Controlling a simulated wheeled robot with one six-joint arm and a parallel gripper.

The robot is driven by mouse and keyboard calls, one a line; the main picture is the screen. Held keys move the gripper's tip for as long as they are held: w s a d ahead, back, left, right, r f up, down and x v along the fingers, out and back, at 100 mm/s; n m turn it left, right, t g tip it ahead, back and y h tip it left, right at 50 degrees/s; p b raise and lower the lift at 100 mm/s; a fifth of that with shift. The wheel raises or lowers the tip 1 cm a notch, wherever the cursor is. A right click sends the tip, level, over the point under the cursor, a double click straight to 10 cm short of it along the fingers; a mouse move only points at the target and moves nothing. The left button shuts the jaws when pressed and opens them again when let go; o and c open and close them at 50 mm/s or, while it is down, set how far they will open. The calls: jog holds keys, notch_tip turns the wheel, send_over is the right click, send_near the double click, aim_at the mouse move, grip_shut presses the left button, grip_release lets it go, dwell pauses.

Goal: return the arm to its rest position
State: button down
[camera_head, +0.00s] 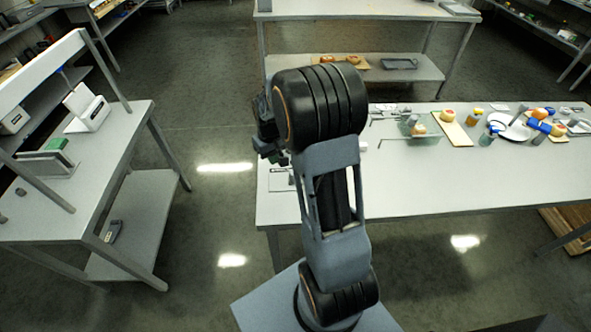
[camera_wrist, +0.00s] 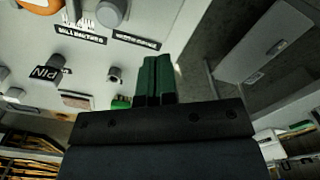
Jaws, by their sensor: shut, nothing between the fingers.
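My arm rises from its base at the bottom of the head view and stands in front of the long work table (camera_head: 420,190). My gripper shows in the wrist view (camera_wrist: 158,78) as two dark green fingers lying together, shut with nothing between them. In the head view the gripper end is mostly hidden behind the black wrist joint; only dark parts show at its left. The arm appears folded upward, its upper end over the left end of the table.
A side bench (camera_head: 120,130) with devices stands at left. A shelf table (camera_head: 360,12) stands behind. Dark open floor (camera_head: 215,130) lies between the benches.

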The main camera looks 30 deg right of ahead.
dwell(0.6)
jog(key=s+a+r+t, duration=0.2)
jog(key=s+a+r, duration=0.2)
jog(key=s+r, duration=0.3)
jog(key=s+a+r+t, duration=0.2)
jog(key=s+a+r, duration=0.3)
jog(key=s+r, duration=0.2)
jog(key=shift+s+a+r, duration=0.15)
jog(key=shift+s+a, duration=0.1)
jog(key=shift+s, duration=0.85)
